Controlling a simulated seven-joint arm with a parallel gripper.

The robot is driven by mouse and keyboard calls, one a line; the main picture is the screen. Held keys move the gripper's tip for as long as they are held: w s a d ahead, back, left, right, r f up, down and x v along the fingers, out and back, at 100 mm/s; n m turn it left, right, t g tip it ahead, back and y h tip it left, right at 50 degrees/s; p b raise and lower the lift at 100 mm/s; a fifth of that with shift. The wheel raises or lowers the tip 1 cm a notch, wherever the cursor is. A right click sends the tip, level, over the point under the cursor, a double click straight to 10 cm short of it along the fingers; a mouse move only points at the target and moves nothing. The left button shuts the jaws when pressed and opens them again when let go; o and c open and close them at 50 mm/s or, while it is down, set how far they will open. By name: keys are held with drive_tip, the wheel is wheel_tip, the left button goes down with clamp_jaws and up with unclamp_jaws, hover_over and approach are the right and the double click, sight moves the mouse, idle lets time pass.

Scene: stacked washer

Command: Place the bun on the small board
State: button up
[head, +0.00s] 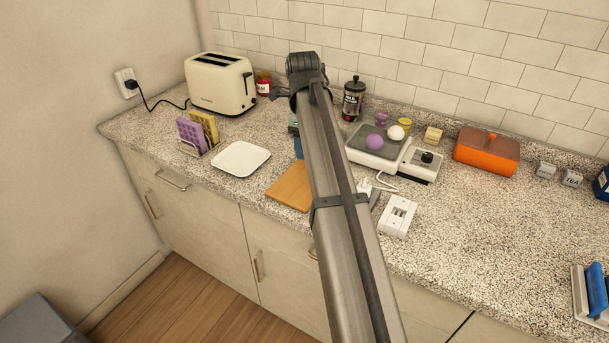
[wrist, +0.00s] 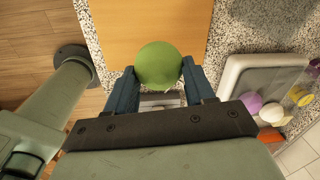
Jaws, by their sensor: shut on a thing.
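The bun is a smooth green round thing (wrist: 158,64) in the wrist view, held between the blue fingers of my gripper (wrist: 160,76), which is shut on it. The small board is a plain tan wooden rectangle (wrist: 115,28) at the top of the wrist view. The bun overlaps its near part there; I cannot tell whether they touch. In the head view the board (head: 287,190) lies on the counter near its front edge, partly behind my arm. There a blue part of my gripper (head: 298,148) shows beside the arm, and the bun is hidden.
A white square plate (head: 241,158) lies left of the board, with a rack, purple and yellow slabs, and a toaster (head: 220,84) behind. A white socket plate (head: 398,216) lies near the front.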

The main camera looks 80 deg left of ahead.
sight(306, 179)
wheel_tip(306, 179, down, 9)
drive_tip(key=shift+f, duration=0.1)
idle(0.4)
drive_tip(key=shift+f, duration=0.15)
drive_tip(key=o, duration=1)
drive_tip(key=shift+o, duration=0.2)
drive_tip(key=r, duration=1.2)
drive_tip(key=shift+s+d+r, duration=0.15)
drive_tip(key=shift+s+d, duration=0.15)
drive_tip(key=shift+d, duration=0.1)
